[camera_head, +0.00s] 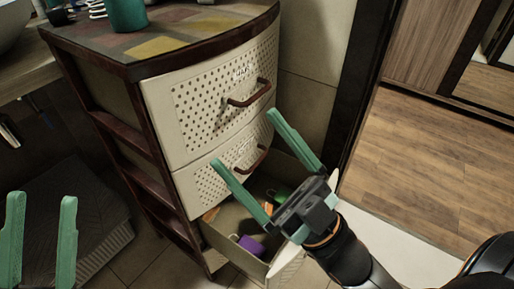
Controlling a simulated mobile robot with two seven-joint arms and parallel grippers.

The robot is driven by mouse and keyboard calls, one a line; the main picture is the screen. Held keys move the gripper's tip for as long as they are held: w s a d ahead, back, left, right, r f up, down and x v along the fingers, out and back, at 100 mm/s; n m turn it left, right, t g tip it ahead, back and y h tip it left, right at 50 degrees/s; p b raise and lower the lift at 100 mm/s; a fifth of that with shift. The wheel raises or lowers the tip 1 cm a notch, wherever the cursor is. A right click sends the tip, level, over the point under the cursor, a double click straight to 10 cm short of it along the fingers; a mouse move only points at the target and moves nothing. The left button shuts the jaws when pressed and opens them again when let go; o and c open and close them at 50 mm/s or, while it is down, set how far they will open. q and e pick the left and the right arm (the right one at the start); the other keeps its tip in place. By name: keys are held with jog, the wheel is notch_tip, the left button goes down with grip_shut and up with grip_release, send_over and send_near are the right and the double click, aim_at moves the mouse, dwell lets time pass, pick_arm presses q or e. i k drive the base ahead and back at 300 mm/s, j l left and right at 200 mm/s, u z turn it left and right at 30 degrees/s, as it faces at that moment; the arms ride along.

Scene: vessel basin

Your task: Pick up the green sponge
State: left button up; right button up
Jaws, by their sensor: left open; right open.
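A small green item (281,194) lies in the open bottom drawer (228,243), partly hidden behind my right gripper. It may be the green sponge, but too little shows to be sure. My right gripper (243,140) is open and empty. My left gripper (42,200) is open and empty at the lower left, well apart from the drawer.
A purple item (250,245) and an orange item (211,214) are also in the drawer. The cabinet (125,69) has upper drawers with a handle (250,93). A green cup (127,14) stands on top. Open wooden floor (420,160) lies to the right.

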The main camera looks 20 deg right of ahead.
aim_at(282, 195)
jog(key=z, duration=0.85)
